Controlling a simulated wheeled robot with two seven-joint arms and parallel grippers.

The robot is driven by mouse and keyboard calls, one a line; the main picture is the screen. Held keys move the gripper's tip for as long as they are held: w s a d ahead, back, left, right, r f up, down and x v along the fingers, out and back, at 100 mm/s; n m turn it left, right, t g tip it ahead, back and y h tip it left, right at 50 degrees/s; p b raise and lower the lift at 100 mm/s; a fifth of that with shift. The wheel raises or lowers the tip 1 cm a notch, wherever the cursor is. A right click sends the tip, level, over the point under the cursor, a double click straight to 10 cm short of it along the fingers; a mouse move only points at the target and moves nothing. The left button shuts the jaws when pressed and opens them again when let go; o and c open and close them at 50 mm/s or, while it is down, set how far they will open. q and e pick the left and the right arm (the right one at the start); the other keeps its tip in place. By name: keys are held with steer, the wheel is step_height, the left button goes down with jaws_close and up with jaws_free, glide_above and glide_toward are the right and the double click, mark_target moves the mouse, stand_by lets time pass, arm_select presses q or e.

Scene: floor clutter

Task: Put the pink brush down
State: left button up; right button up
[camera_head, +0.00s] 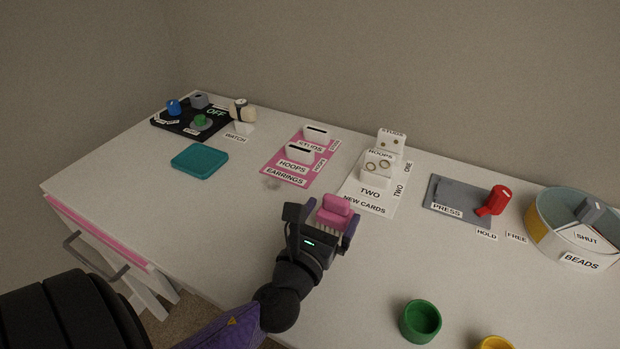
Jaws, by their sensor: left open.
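The pink brush (334,209) has a rounded pink handle and pale bristles that point down. It shows at the middle of the head view, above the front part of the white table (220,220). My left gripper (324,221) is open, with its dark fingers on either side of the brush. Whether the fingers touch the brush or the bristles rest on the table is hard to tell. My right gripper is not in view.
A round beads container (545,225) stands right. Green (420,321) and yellow (495,343) cups stand in front. Bare table lies left of the gripper.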

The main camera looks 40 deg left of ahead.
arm_select(q)
steer(key=b+v, duration=0.2)
steer(key=v, duration=0.8)
steer(key=shift+s+f+b, duration=0.2)
steer(key=shift+s+b, duration=0.05)
steer(key=shift+b, duration=0.05)
steer(key=shift+s+d+r, duration=0.15)
steer(key=shift+s, duration=0.05)
